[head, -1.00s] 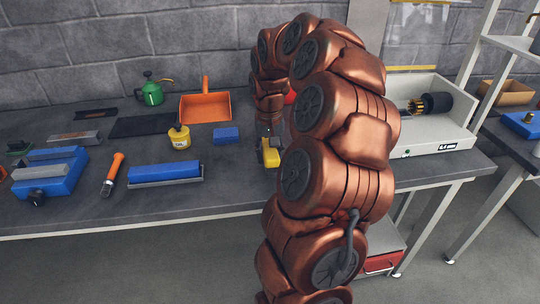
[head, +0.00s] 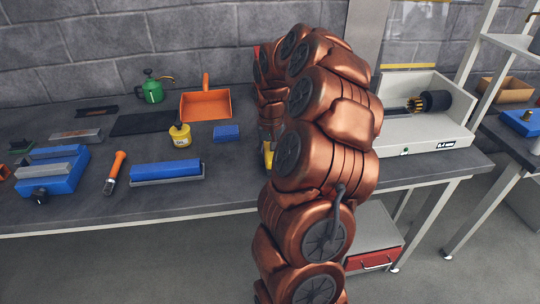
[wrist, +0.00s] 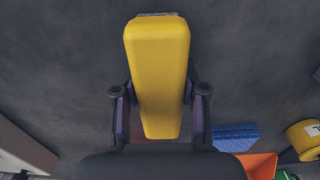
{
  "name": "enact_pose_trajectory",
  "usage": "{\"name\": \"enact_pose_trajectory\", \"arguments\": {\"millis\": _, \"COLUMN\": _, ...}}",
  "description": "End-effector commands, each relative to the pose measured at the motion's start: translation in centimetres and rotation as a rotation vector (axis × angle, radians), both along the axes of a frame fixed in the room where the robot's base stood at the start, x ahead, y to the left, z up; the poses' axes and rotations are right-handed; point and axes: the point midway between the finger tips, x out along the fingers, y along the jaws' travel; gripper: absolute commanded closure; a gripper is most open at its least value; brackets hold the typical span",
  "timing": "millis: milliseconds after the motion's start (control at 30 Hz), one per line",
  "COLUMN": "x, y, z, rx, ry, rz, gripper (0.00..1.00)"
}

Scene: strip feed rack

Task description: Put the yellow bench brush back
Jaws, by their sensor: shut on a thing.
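The yellow bench brush (wrist: 160,60) fills the middle of the wrist view as a long yellow block. My gripper (wrist: 160,95) is shut on it, one finger at each side. In the head view only a small yellow piece (head: 268,157) shows at the left edge of my arm, which hides most of my gripper there.
The grey bench (head: 110,215) holds an orange dustpan (head: 205,106), a blue block (head: 227,133), a yellow jar (head: 180,136), a blue-topped block (head: 166,170) and an orange-handled tool (head: 115,172). A white open tray (head: 425,140) stands at right. A black mat (head: 143,125) lies left of the dustpan.

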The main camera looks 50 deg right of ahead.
Motion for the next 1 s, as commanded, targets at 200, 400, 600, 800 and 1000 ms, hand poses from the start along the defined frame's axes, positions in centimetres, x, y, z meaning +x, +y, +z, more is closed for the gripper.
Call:
{"name": "enact_pose_trajectory", "arguments": {"millis": 200, "x": 0.0, "y": 0.0, "z": -0.3, "rx": 0.000, "ry": 0.000, "rz": 0.000, "gripper": 0.49}}
{"name": "enact_pose_trajectory", "arguments": {"millis": 400, "x": 0.0, "y": 0.0, "z": -0.3, "rx": 0.001, "ry": 0.001, "rz": 0.000, "gripper": 0.33}}
{"name": "enact_pose_trajectory", "arguments": {"millis": 600, "x": 0.0, "y": 0.0, "z": -0.3, "rx": 0.001, "ry": 0.001, "rz": 0.001, "gripper": 0.33}}
{"name": "enact_pose_trajectory", "arguments": {"millis": 800, "x": 0.1, "y": 0.0, "z": 0.5, "rx": -0.001, "ry": -0.002, "rz": 0.000, "gripper": 0.33}}
{"name": "enact_pose_trajectory", "arguments": {"millis": 1000, "x": 0.1, "y": 0.0, "z": 3.6, "rx": -0.002, "ry": -0.003, "rz": 0.000, "gripper": 0.33}}
